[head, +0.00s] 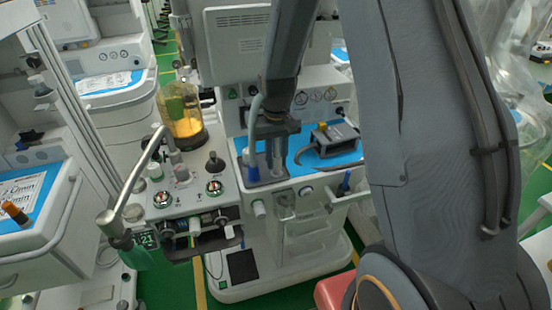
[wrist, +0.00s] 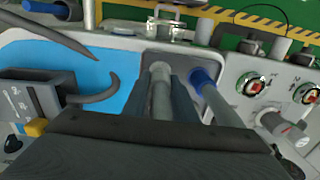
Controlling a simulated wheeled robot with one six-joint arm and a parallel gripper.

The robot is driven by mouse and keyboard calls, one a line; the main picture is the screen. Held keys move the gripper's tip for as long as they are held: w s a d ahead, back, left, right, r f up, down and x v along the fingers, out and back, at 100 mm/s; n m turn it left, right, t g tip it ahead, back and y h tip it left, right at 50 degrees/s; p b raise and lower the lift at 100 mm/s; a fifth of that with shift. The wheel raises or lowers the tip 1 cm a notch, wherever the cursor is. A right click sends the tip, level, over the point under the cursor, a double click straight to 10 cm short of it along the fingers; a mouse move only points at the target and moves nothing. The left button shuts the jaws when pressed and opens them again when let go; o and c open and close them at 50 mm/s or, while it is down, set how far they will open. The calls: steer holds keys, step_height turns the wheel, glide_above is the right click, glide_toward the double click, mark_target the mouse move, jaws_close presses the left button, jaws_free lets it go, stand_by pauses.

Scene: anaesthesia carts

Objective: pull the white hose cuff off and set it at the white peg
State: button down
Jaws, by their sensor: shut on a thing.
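My gripper (head: 273,150) is shut on the white hose cuff, a pale upright tube. The cuff (wrist: 160,92) shows between the two dark fingers in the wrist view. Its far end is over the grey recessed plate (wrist: 185,62) at the cart's front; I cannot tell whether it is still seated there. A blue cuff (wrist: 203,77) on a grey hose stands just beside it on the same plate, also seen in the head view (head: 253,171). A short white stub, apparently the white peg (head: 259,208), sticks out of the cart's front face below the plate.
A blue peg (head: 345,184) sits at the front right beside a rail. A dark device with a curved hook (head: 333,138) lies on the blue worktop. Valves with round dials (head: 214,187) and an orange-filled canister (head: 181,110) are on the left. Clear jars hang in front.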

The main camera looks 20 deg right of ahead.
mark_target(277, 156)
steer(key=shift+f+b, duration=0.45)
steer(key=shift+f, duration=0.5)
steer(key=c, duration=1.4)
jaws_free()
steer(key=shift+o, duration=0.2)
steer(key=shift+r+b, duration=1)
steer(key=shift+r, duration=2.85)
steer(key=shift+s, duration=0.1)
steer(key=s+r+t, duration=0.1)
steer(key=s, duration=1.6)
steer(key=shift+a+r, duration=0.15)
steer(key=shift+r, duration=0.2)
